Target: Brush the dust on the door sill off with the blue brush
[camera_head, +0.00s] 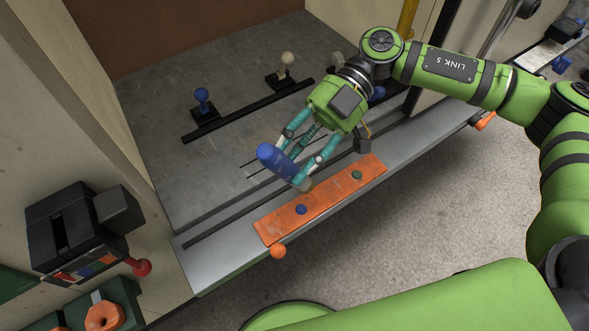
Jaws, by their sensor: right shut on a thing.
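My right gripper (290,160) comes in from the upper right and is shut on the blue brush (272,155). The brush is tilted, with its thick blue end up to the left and its pale lower end down to the right, close over the orange plate; I cannot tell whether it touches. The door sill (215,265) is a long grey metal ledge running from lower left to upper right. The orange plate (328,197) on it has worn patches and carries a blue knob and a green knob. I cannot make out the dust clearly. My left gripper is out of view.
Behind the sill, a grey floor holds a blue-knobbed lever (202,96) and a cream-knobbed lever (286,60). A black box (75,230) with a red knob stands at left. The concrete floor (420,220) in front is clear.

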